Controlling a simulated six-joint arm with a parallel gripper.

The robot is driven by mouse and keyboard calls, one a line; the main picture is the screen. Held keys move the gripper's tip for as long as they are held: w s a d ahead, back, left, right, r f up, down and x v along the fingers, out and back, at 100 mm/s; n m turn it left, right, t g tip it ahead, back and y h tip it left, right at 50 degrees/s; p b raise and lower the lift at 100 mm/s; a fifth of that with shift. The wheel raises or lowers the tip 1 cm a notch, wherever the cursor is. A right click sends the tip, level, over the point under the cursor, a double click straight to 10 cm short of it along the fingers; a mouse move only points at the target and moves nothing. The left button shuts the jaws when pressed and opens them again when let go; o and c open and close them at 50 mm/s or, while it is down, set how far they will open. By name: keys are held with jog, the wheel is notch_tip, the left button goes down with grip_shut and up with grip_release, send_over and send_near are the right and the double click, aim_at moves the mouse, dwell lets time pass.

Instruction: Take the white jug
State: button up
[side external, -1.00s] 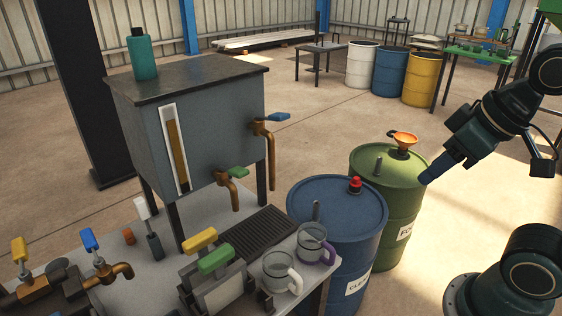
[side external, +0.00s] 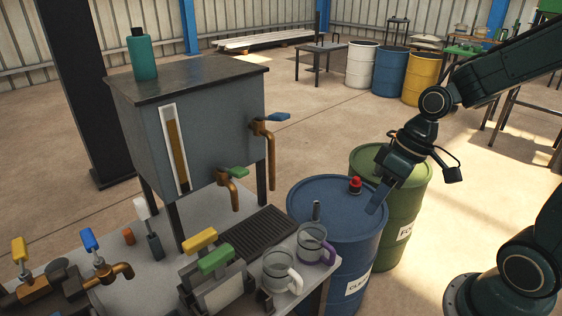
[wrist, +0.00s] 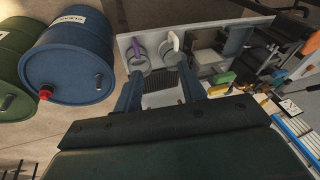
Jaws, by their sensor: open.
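The white jug (side external: 278,270) is a clear jug with a white handle, standing upright at the front right corner of the bench. A similar jug with a purple handle (side external: 311,243) stands just behind it. My gripper (side external: 376,205) is above the right side of the blue barrel, to the right of both jugs, apart from them and empty. In the wrist view my two open fingers (wrist: 161,76) point toward the bench. There the white jug (wrist: 172,52) shows beyond the fingertips, near the right one, with the purple-handled jug (wrist: 141,60) to its left.
The blue barrel (side external: 335,215) with a red cap stands close against the bench. The green barrel (side external: 405,225) is behind it. A clamp-like fixture with yellow and green handles (side external: 215,262) is left of the jugs. The grey tank (side external: 205,130) with copper taps stands behind.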

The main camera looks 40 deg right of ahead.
jog(key=w+f+m+t+y, duration=0.3)
jog(key=f+y, duration=0.4)
jog(key=f, duration=0.8)
jog(key=shift+w+d+f+m, duration=0.15)
jog(key=shift+w+d+m, duration=0.05)
jog(key=shift+w+m, duration=0.6)
jog(key=shift+w, duration=0.1)
send_near(284, 274)
jog(key=shift+s+a+f, duration=0.2)
jog(key=shift+s+f, duration=0.05)
jog(key=shift+f, duration=0.1)
jog(key=shift+a, duration=0.1)
jog(key=shift+x, duration=2.5)
jog(key=shift+w, duration=0.1)
grip_shut()
